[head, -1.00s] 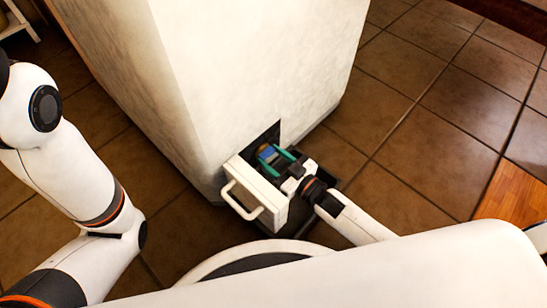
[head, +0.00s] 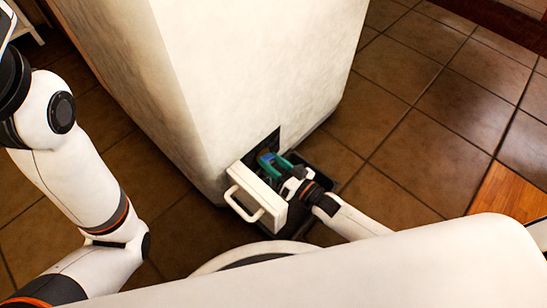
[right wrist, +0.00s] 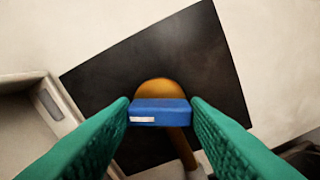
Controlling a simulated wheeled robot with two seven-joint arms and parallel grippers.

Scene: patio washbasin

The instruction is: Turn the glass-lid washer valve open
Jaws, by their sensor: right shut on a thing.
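The washer (head: 240,60) is a tall pale box with a small dark opening (right wrist: 95,80) low on its front. In the right wrist view, a blue valve handle (right wrist: 160,117) sits in front of a round orange-brown body with a pipe (right wrist: 183,152) running down. My right gripper (head: 270,162) reaches into the opening. Its green fingers stand at both ends of the handle, shut on it. In the head view the fingers hide most of the valve. My left arm (head: 85,190) is at the left; its gripper is out of view.
A white flap or drawer front with a bar handle (head: 245,207) stands out beside the opening, close to my right gripper. A dark tray-like surface (head: 325,155) lies at the washer's foot. Tiled floor (head: 430,150) is clear to the right.

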